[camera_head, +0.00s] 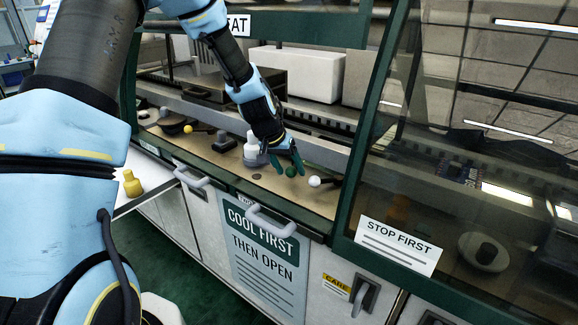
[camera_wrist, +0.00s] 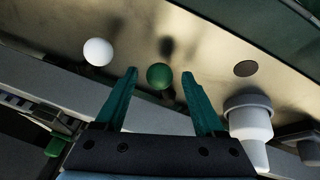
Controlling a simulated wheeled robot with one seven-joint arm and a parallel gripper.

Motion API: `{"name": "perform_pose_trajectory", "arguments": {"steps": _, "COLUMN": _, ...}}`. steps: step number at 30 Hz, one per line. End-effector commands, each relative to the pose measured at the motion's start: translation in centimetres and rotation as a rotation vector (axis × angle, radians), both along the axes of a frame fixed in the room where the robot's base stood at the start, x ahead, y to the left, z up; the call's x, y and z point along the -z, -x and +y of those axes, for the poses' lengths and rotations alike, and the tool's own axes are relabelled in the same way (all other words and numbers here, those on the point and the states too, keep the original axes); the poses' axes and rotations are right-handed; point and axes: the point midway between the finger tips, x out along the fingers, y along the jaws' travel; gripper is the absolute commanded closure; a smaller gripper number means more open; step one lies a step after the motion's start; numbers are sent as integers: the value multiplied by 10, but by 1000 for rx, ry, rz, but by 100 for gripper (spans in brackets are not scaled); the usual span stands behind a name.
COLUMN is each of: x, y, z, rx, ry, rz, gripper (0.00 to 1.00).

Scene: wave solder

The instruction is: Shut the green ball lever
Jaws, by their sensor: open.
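The green ball lever (camera_head: 291,172) stands on the tan ledge inside the machine. In the wrist view its green ball (camera_wrist: 160,76) shows between the tips of my two fingers, with a gap on each side. My gripper (camera_head: 286,160) is open, with its teal fingers at the ball in the head view. In the wrist view my gripper (camera_wrist: 160,78) is empty, and neither finger appears to touch the ball. The lever's stem is mostly hidden below the ball.
A white ball lever (camera_head: 314,181) stands close on the right. A white bottle-shaped part on a grey base (camera_head: 254,158) is close on the left. A yellow ball (camera_head: 187,129) is farther left. The green-framed glass (camera_head: 470,150) bounds the right side. A yellow bottle (camera_head: 132,184) stands outside.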

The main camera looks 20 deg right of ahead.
Motion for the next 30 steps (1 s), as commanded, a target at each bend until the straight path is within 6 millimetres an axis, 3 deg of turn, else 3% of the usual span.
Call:
{"name": "perform_pose_trajectory", "arguments": {"steps": 8, "x": 1, "y": 0, "z": 0, "rx": 0, "ry": 1, "rz": -1, "gripper": 30}}
{"name": "perform_pose_trajectory", "arguments": {"steps": 26, "x": 1, "y": 0, "z": 0, "rx": 0, "ry": 0, "rz": 0, "gripper": 98}}
{"name": "perform_pose_trajectory", "arguments": {"steps": 30, "x": 1, "y": 0, "z": 0, "rx": 0, "ry": 0, "rz": 0, "gripper": 100}}
